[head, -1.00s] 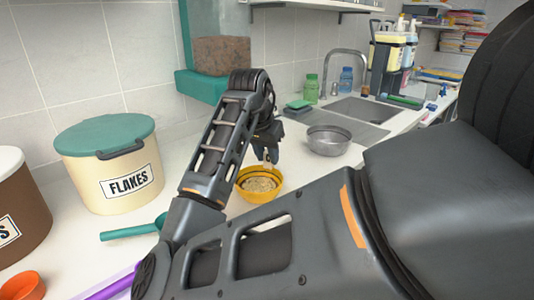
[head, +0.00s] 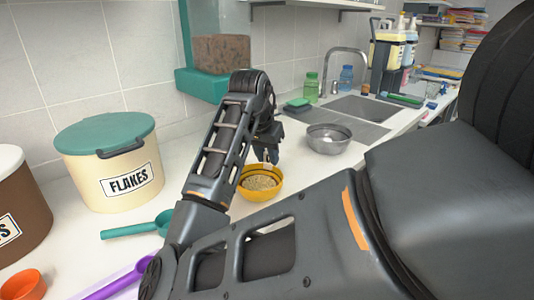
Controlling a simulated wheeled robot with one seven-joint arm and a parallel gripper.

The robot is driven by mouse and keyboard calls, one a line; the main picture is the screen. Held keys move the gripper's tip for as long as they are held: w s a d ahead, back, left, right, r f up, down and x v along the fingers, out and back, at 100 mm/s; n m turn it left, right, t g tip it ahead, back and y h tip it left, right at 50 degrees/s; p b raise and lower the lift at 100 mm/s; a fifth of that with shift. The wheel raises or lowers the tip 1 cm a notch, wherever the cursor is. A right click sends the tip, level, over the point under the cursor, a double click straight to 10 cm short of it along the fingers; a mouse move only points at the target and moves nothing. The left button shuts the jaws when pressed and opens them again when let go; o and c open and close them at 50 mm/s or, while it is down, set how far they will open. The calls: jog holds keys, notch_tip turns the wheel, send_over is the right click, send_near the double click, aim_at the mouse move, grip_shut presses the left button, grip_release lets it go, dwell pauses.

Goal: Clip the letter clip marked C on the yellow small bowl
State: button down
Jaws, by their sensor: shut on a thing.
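The yellow small bowl (head: 272,195) stands on the counter just past my forearm and holds pale grainy food. My gripper (head: 265,160) points down over the bowl's back rim. It is shut on the letter clip, of which only a small pale bit shows at the fingertips; its letter cannot be read. I cannot tell whether the clip touches the rim.
A grey metal bowl (head: 328,139) stands right of my gripper, before the sink (head: 362,108). The FLAKES bin (head: 110,170), a teal scoop (head: 135,229), a purple scoop (head: 118,284) and an orange cup (head: 22,284) are at left. A teal-based dispenser (head: 204,84) stands behind.

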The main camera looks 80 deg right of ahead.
dwell(0.3)
jog(key=shift+c, duration=1.4)
grip_release()
jog(key=shift+r+p, duration=2.4)
jog(key=shift+r, duration=0.1)
